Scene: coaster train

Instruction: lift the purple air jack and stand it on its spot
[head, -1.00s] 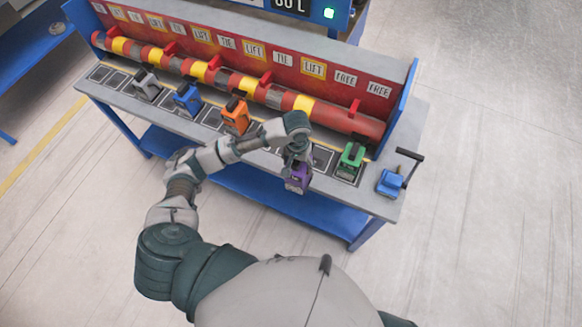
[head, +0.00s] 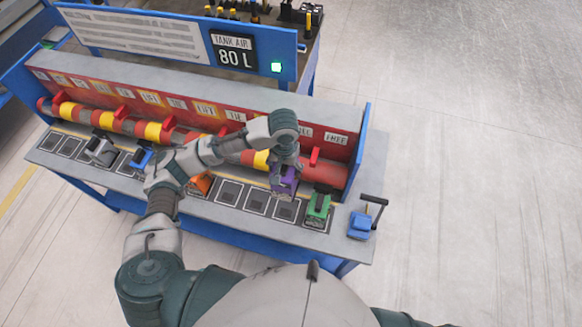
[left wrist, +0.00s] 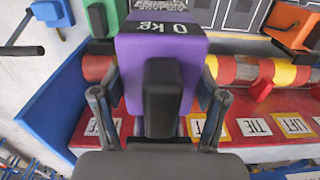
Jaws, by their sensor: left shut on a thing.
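The purple air jack (head: 284,183) is held in my left gripper (head: 286,163), above the bench's front strip, just left of the green jack. In the left wrist view the purple jack (left wrist: 160,65) fills the middle, with a black block on it and a "0 kg" label at the top. My left gripper's fingers (left wrist: 158,105) are shut around it. The bench (head: 352,190) has a row of dark square spots; several, such as this empty spot (head: 257,202), lie bare left of the green jack. My right gripper is not in view.
A green jack (head: 318,206) and a blue pump with a handle (head: 361,224) stand at the right end. An orange jack (head: 201,184), a blue jack (head: 141,158) and a grey jack (head: 100,151) stand left. A red-yellow tube (head: 330,174) runs behind. The sign reads TANK AIR 80 L (head: 233,50).

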